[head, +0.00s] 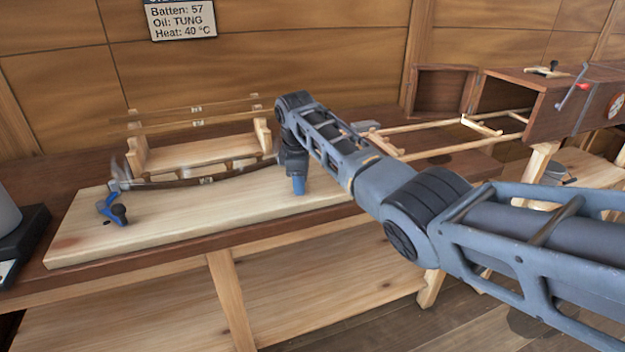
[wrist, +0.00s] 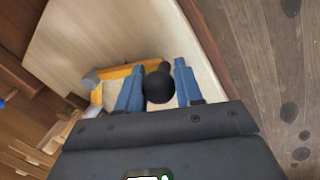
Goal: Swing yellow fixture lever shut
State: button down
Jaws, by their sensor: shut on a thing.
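In the wrist view the yellow fixture lever (wrist: 115,72) lies just beyond my fingers, with its round black knob (wrist: 159,86) between them. My gripper (wrist: 158,72) is shut on that knob. In the head view my gripper (head: 298,188) points down over the right part of the pale board (head: 180,225) and hides the yellow fixture. A curved dark batten (head: 190,183) lies along the back of the board, its right end close to my gripper. I cannot tell how far round the lever stands.
A blue fixture lever (head: 113,210) with a black knob stands at the board's left end. Behind the board is a wooden rack (head: 195,153) with straight battens (head: 200,113). A brown box (head: 510,98) with wooden rails stands at right. The board's front area is clear.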

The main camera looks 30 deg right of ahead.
jog(key=w+a+m+b, duration=0.1)
jog(key=a+m+b, duration=0.1)
jog(key=shift+w+a+f+m, duration=0.15)
jog(key=shift+w+a+m, duration=0.05)
jog(key=shift+w+m, duration=0.2)
jog(key=shift+w+a+m+g+b, duration=0.3)
jog(key=shift+w+a+m+b, duration=0.1)
jog(key=shift+m+b, duration=0.15)
jog(key=c, duration=0.8)
grip_release()
jog(key=shift+o, duration=0.2)
jog(key=shift+d, duration=0.1)
jog(key=shift+r, duration=0.25)
notch_tip(320, 180, up, 8)
jog(key=a, duration=0.1)
jog(key=shift+s+a+f, duration=0.15)
jog(key=shift+s+f, duration=0.1)
jog(key=shift+s, duration=0.15)
